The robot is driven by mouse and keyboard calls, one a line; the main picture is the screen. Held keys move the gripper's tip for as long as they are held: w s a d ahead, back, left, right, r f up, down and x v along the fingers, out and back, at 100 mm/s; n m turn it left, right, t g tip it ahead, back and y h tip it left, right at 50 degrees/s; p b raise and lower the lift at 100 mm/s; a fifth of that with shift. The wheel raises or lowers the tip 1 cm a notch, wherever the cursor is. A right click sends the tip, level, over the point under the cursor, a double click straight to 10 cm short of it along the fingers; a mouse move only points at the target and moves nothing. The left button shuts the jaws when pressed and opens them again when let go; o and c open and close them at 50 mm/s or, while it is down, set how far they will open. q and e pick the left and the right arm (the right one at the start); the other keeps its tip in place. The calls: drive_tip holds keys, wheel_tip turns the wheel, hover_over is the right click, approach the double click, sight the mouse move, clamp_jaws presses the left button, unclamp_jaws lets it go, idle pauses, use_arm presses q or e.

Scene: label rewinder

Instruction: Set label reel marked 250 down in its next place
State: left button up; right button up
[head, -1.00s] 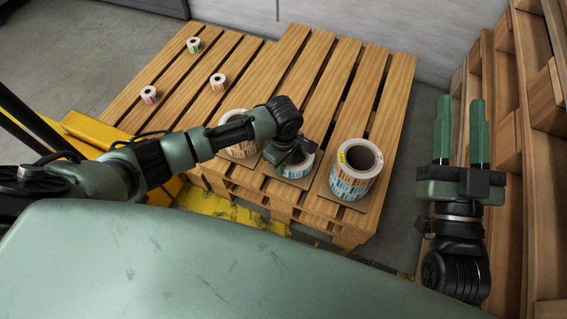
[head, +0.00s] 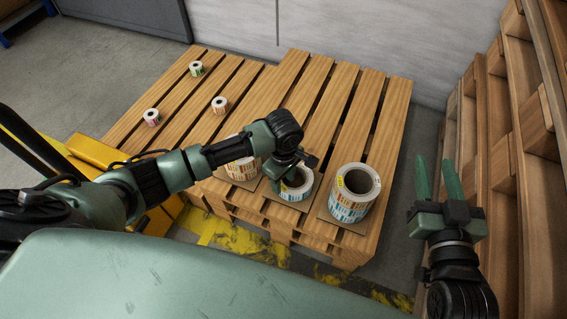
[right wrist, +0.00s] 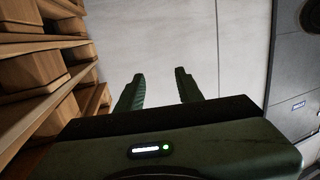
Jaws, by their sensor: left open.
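My left gripper (head: 287,176) is open, low at the middle label reel (head: 297,190), and partly covers it. A finger shows near the reel's left side; whether it touches cannot be told. This white reel with blue print lies flat on a brown card sheet on the wooden pallet (head: 325,120). To its right stands a taller stack of reels (head: 352,190) with a yellow tag at the top. To its left is another reel or stack (head: 242,168), partly behind my left arm. The number 250 is not legible. My right gripper (head: 437,162) is open and empty, right of the pallet.
Three small label rolls, green (head: 196,69), brown (head: 220,104) and pink (head: 151,117), stand on the far left of the pallet. A yellow pallet truck (head: 95,152) is at the left. The pallet's far middle is bare.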

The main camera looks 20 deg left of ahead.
use_arm(q)
wheel_tip(320, 180, up, 4)
drive_tip(key=shift+r+p, duration=0.25)
drive_tip(key=shift+p, duration=0.55)
drive_tip(key=s+d+r+m+t+h+p, duration=0.1)
drive_tip(key=s+d+r+m+t+h, duration=0.35)
drive_tip(key=s+d+m, duration=0.45)
drive_tip(key=s+a+r+m+t+y, duration=0.2)
drive_tip(key=a+r+m, duration=0.4)
drive_tip(key=a, duration=0.4)
drive_tip(key=shift+s+a+r+m+t+y, duration=0.3)
drive_tip(key=shift+m+t+y, duration=0.2)
drive_tip(key=shift+t+y, duration=0.2)
use_arm(e)
drive_tip(key=s+d+f+g+h, duration=0.2)
drive_tip(key=s+d+f+g, duration=0.2)
drive_tip(key=s+f+g, duration=0.4)
wheel_tip(320, 180, down, 4)
drive_tip(key=shift+s+f+g+h, duration=0.25)
drive_tip(key=shift+s+g+h, duration=0.05)
drive_tip(key=shift+s+g, duration=0.1)
use_arm(q)
drive_tip(key=shift+w+d, duration=0.1)
drive_tip(key=shift+d, duration=0.05)
use_arm(e)
drive_tip(key=shift+w, duration=0.1)
